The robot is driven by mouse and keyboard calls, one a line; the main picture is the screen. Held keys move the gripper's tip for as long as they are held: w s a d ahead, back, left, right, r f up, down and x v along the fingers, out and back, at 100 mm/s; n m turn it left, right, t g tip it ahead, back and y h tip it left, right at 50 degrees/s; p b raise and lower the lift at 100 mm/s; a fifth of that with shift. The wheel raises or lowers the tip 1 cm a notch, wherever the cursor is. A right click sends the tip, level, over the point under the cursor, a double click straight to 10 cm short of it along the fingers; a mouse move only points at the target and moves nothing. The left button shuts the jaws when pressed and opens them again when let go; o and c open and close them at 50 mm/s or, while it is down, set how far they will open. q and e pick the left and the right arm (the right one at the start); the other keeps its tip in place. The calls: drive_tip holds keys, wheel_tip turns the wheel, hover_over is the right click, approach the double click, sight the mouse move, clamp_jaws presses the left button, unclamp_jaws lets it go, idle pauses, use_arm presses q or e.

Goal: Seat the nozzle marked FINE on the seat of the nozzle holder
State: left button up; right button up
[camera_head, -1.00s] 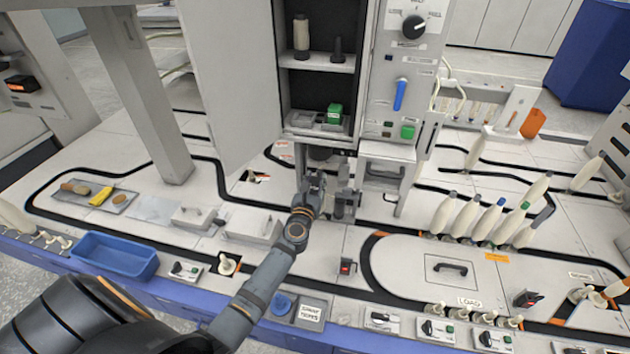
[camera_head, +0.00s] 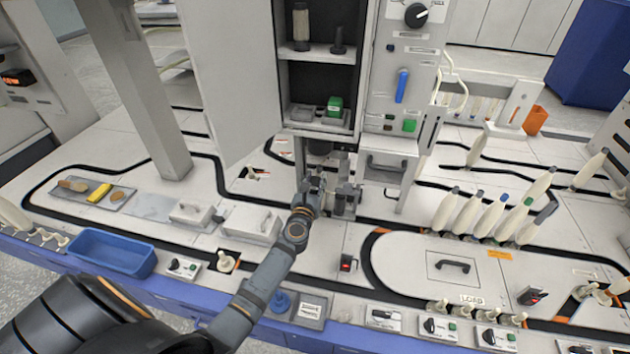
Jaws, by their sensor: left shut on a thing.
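My left gripper (camera_head: 313,187) is in the middle of the view, just below the open cabinet. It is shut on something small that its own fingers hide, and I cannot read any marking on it. A dark fitting (camera_head: 345,200) stands right beside the gripper, under the cabinet. It may be the nozzle holder, but its seat cannot be made out. I cannot tell whether the held thing touches it. No FINE mark is legible anywhere. My right gripper is not in view.
The cabinet door (camera_head: 232,80) hangs open left of the gripper. A green block (camera_head: 335,104) sits in a grey tray on the cabinet's lower shelf. A blue bin (camera_head: 112,254) is at the left front.

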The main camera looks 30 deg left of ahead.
use_arm(q)
drive_tip(key=o, duration=1.2)
drive_tip(key=shift+o, duration=0.2)
drive_tip(key=v, duration=1.2)
drive_tip(key=shift+d, duration=0.15)
